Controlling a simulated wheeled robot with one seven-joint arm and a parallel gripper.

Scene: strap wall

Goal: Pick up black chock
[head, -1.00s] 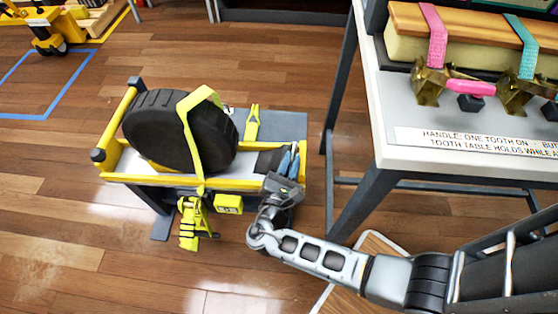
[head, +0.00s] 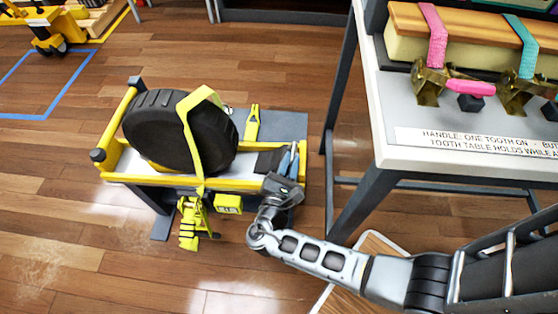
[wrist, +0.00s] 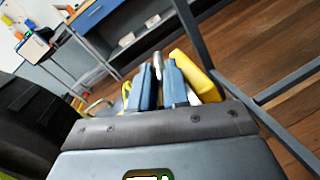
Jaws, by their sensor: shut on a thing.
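The black chock (head: 268,162) is a dark wedge on the deck of the yellow-railed stand (head: 140,177), right of the big black tyre (head: 165,125). My gripper (head: 290,152) reaches over the front rail at the stand's right end. The grip itself is hard to see in the head view. The chock seems to rest at deck level.
A yellow strap (head: 190,140) runs over the tyre to a yellow ratchet (head: 190,222) on the front. A yellow tag (head: 229,204) hangs beside it. A white-topped table (head: 400,120) with strapped blocks stands close on the right. Open wooden floor lies left and in front.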

